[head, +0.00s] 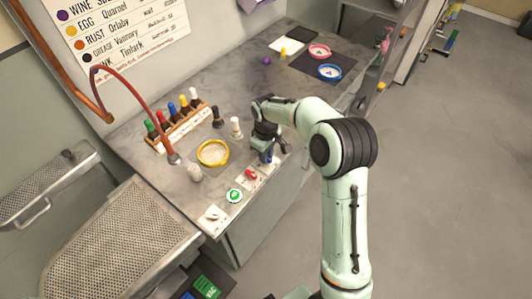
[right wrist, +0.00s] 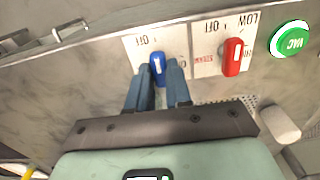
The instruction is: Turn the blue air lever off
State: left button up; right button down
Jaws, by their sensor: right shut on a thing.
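The blue air lever (right wrist: 157,62) stands on a white plate marked OFF at the front edge of the counter in the right wrist view. My right gripper (right wrist: 158,76) has its two blue-grey fingers on either side of the lever and is shut on it. In the head view my right gripper (head: 268,148) reaches down to the counter's front edge, and its hand and fingers mostly hide the lever. The printed text is upside down in the wrist view. My left gripper is not in view.
Beside the lever are a red lever (right wrist: 233,57) on its own plate and a green VAC button (right wrist: 290,42). On the counter (head: 222,76) stand a yellow-rimmed dish (head: 213,153), a rack of bottles (head: 180,124) and a white bottle (head: 236,128). Open floor lies to the right.

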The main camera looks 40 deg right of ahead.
dwell(0.6)
jog(key=c, duration=1)
grip_release()
jog(key=shift+c, duration=0.2)
jog(key=shift+r, duration=0.1)
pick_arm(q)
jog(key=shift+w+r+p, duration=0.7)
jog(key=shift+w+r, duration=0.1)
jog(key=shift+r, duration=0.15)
pick_arm(e)
notch_tip(320, 180, up, 13)
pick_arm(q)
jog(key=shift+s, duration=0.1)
